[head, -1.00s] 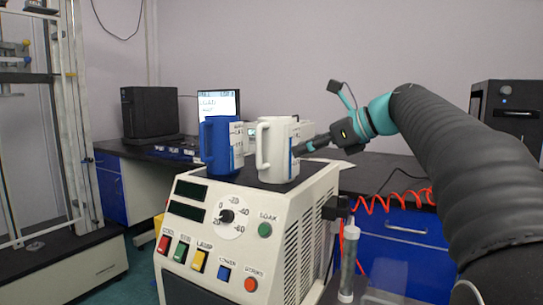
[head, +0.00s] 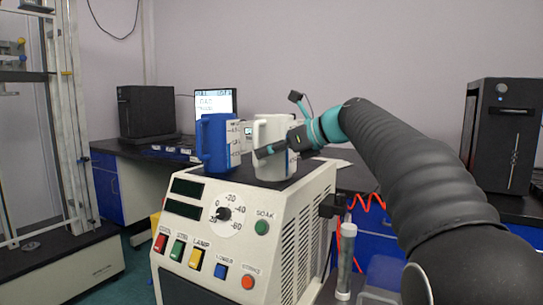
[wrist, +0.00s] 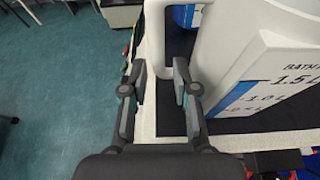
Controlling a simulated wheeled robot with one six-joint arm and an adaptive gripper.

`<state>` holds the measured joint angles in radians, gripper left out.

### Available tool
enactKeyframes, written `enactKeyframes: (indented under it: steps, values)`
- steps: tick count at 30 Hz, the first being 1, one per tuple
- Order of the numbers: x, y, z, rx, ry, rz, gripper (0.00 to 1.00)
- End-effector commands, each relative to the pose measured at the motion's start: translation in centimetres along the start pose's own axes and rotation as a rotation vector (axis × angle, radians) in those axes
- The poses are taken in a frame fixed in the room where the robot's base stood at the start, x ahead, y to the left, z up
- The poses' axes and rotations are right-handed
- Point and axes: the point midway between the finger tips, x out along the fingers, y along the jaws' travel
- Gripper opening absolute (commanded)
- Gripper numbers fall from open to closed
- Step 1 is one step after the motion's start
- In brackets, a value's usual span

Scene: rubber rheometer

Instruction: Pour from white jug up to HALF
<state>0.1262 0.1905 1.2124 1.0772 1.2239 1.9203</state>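The white jug (head: 267,130) stands upright on the dark top of the white machine, its handle toward the left. In the wrist view the jug (wrist: 245,55) fills the right side, with blue and white level marks reading 1.5 L and 1.0 L. My gripper (head: 258,153) lies across the jug's lower front in the head view, fingers pointing left. Any liquid inside is hidden.
A blue jug (head: 217,143) with level marks stands just left of the white jug, close beside it. The machine (head: 283,233) carries a dial and coloured buttons in front. A clear tube (head: 346,262) stands at its right side. A monitor (head: 216,102) is behind.

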Motion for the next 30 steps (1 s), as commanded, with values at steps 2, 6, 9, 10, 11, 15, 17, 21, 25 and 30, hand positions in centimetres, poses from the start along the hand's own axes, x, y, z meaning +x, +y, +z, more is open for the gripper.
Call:
enactKeyframes:
  steps: [2,6,9,10,11,15,17,21,25,30]
  values:
    - [1.2,0.1,-0.2,0.0,0.001,0.004,0.29]
    - [3.3,0.0,-0.2,-0.001,0.001,0.004,0.29]
    - [4.0,0.0,-0.2,-0.002,0.0,0.001,0.29]
    - [4.1,0.0,-0.2,-0.002,0.0,0.001,0.29]
    - [4.1,0.0,-0.2,-0.002,0.0,0.0,0.29]
    - [4.1,0.0,-0.2,-0.001,0.0,0.0,0.29]
    - [4.1,0.0,-0.2,-0.001,0.0,0.0,0.19]
    - [4.1,0.0,-0.2,-0.001,0.0,0.0,0.0]
    - [4.1,0.0,-0.2,-0.001,0.0,0.0,0.0]
    - [3.9,0.1,0.2,-0.006,-0.005,-0.002,0.0]
